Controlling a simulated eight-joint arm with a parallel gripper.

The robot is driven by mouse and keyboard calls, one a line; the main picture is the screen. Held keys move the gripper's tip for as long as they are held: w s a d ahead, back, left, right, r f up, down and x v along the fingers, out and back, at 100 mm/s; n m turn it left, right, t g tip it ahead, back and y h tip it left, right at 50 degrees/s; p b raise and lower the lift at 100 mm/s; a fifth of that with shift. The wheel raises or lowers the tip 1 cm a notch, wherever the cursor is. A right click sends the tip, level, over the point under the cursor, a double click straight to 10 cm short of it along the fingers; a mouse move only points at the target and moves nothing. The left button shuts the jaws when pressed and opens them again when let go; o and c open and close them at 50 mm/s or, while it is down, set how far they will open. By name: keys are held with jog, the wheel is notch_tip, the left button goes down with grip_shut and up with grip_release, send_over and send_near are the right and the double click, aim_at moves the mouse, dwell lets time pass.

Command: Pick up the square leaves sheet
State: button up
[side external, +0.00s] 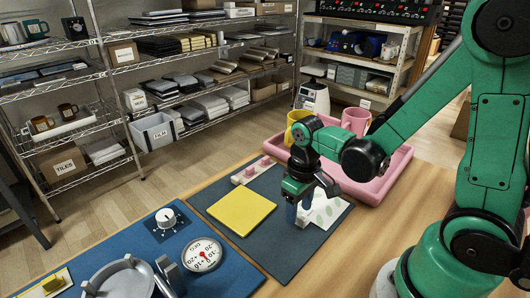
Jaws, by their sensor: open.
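The square leaves sheet (328,211) is white with pale green leaf shapes. It lies flat on the right part of the dark mat (208,194). My gripper (299,212) points down at the sheet's left side, with its blue fingers low, and is open. The gripper hides part of the sheet, and I cannot tell whether the fingers touch it.
A yellow square (241,212) lies on the mat to the left. A white strip with pink knobs (252,170) lies behind it. A pink tray (397,165) with a yellow mug (295,124) and a pink mug (356,121) stands behind my gripper. A dial gauge (202,254) is at the front.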

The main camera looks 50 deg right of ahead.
jog(key=shift+f, duration=0.8)
grip_shut()
